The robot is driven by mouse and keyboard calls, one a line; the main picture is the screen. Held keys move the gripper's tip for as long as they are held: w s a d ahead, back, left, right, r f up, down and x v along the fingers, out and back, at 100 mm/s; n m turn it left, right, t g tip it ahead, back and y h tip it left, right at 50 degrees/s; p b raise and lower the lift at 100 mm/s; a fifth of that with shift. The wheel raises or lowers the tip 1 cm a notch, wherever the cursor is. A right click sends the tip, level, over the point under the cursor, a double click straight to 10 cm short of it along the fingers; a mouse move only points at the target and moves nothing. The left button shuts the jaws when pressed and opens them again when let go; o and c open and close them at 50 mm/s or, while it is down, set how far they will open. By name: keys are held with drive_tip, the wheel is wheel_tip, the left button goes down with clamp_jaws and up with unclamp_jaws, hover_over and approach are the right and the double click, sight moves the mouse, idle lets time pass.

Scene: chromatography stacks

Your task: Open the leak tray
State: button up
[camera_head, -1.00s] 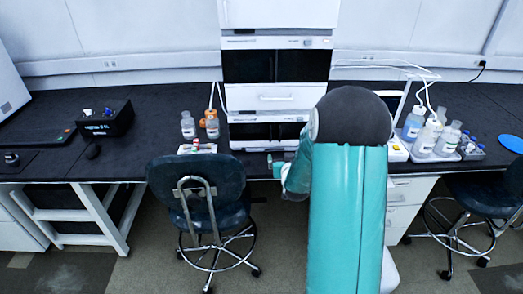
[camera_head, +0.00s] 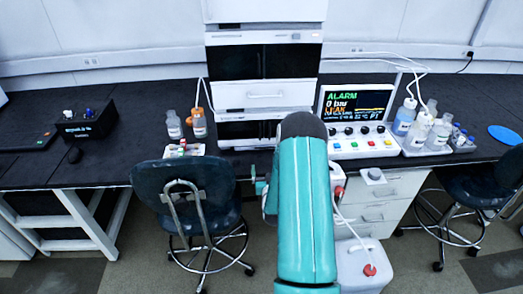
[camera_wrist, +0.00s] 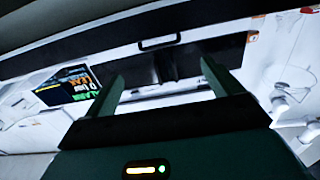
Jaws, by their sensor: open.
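The white instrument stack (camera_head: 265,103) stands on the bench, with a handled white drawer front in its middle and a dark-windowed module (camera_head: 238,131) at the bottom. No label shows which part is the leak tray. My gripper (camera_head: 261,187) is partly hidden by my teal arm, low at the bench's front edge. In the wrist view, my gripper (camera_wrist: 160,82) has its two fingers apart with nothing held between them. A dark bar handle (camera_wrist: 160,42) appears beyond the fingertips, apart from them. The wrist view looks turned over, and the lower stack is partly hidden.
An alarm panel (camera_head: 357,120) stands right of the stack, beside several bottles (camera_head: 417,127). Bottles and a small tray (camera_head: 184,150) stand left. A chair (camera_head: 185,198) is close to my arm's left. A white container (camera_head: 360,266) sits low at right.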

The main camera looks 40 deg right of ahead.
drive_tip(key=x, duration=1.1)
drive_tip(key=shift+w+d, duration=0.25)
drive_tip(key=shift+d, duration=0.05)
